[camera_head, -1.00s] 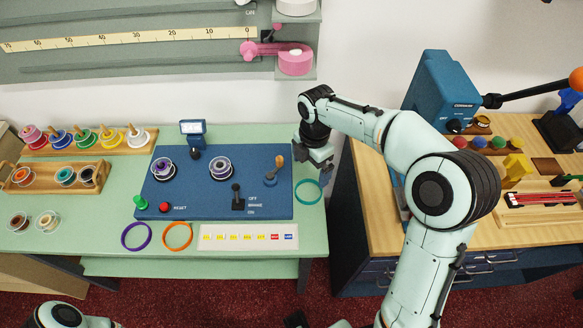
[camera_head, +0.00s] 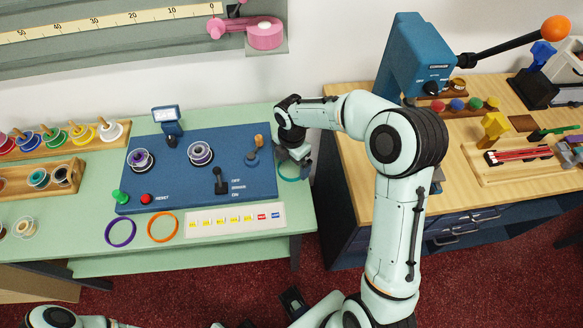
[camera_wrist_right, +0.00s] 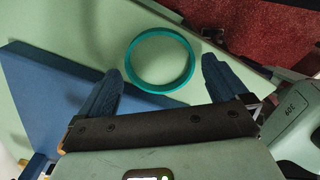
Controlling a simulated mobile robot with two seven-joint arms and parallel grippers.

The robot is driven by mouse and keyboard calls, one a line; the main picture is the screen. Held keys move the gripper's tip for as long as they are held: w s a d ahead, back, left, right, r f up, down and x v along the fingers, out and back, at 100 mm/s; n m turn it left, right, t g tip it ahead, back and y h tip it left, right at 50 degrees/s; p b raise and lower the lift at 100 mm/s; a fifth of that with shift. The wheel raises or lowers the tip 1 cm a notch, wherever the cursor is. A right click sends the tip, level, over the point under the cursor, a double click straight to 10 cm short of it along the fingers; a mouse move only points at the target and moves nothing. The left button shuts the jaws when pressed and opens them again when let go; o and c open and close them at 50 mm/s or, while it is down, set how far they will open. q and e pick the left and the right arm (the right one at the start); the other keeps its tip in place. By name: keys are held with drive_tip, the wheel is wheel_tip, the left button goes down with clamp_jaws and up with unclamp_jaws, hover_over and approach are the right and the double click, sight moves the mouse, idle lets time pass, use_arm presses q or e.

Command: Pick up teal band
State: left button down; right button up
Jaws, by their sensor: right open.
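The teal band (camera_wrist_right: 160,60) is a thin ring lying on the green counter (camera_wrist_right: 75,35), beside the corner of the blue panel. In the head view the teal band (camera_head: 292,178) is partly hidden behind my right gripper (camera_head: 296,158). In the right wrist view my right gripper (camera_wrist_right: 160,85) is open, its two blue fingers apart. The band shows just beyond the fingertips, between their lines, with nothing held. My left gripper is not in view; only part of my left arm shows at the bottom left of the head view.
The blue panel (camera_head: 200,190) with spools, a lever and a red button lies left of the band. A purple band (camera_head: 120,232), an orange band (camera_head: 163,228) and a label strip (camera_head: 236,220) lie along the front. A wooden workbench (camera_head: 362,180) stands to the right.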

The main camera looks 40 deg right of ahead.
drive_tip(key=shift+f, duration=0.75)
drive_tip(key=c, duration=0.8)
drive_tip(key=shift+r, duration=0.2)
